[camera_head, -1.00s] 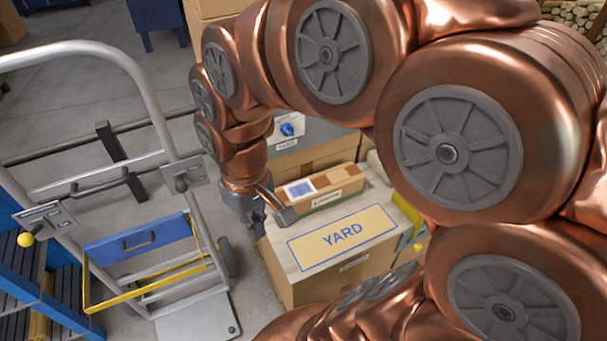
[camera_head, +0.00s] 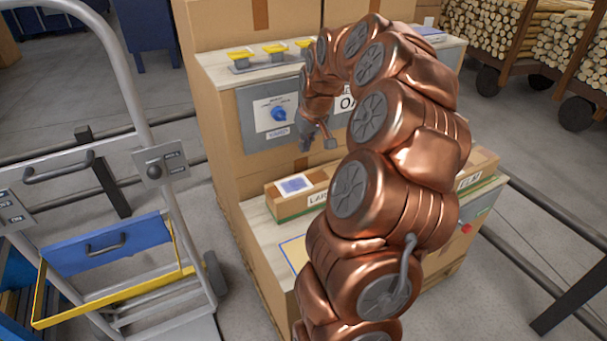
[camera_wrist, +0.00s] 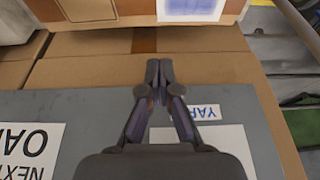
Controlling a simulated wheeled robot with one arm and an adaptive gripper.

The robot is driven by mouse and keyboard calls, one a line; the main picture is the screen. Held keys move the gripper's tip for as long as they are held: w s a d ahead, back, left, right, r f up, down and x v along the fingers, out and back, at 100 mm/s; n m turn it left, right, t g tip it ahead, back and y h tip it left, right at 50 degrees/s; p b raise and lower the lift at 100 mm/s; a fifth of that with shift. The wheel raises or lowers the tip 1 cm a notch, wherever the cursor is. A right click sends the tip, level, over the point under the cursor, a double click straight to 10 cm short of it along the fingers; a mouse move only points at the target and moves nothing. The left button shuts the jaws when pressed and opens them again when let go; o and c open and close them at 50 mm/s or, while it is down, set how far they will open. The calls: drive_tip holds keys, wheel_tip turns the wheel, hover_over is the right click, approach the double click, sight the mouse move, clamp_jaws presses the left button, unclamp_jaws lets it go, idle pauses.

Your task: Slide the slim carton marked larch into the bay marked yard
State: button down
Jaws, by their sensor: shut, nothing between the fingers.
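The slim carton (camera_head: 304,191), brown with a blue-and-white label and a partly hidden marking starting "LAR", lies at the back of the low bench top. Its right part is behind my arm. The yard bay (camera_head: 291,252) is a blue-outlined tan patch in front of it; only its left edge shows, and my arm hides the rest. My gripper (camera_head: 318,149) is shut and empty, above and behind the carton, in front of the grey panel. In the wrist view the closed fingertips (camera_wrist: 158,70) point toward the carton (camera_wrist: 150,12), apart from it.
Another carton (camera_head: 478,168) lies right of my arm. A hand truck (camera_head: 150,130) stands left. Yellow pieces (camera_head: 240,58) sit on the upper shelf.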

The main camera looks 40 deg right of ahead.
drive_tip(key=x, duration=0.3)
drive_tip(key=d+x, duration=0.1)
drive_tip(key=x, duration=0.6)
drive_tip(key=shift+s+d+f+b, duration=0.1)
drive_tip(key=shift+d+f+b, duration=0.1)
drive_tip(key=shift+f+b, duration=0.15)
drive_tip(key=shift+a, duration=0.1)
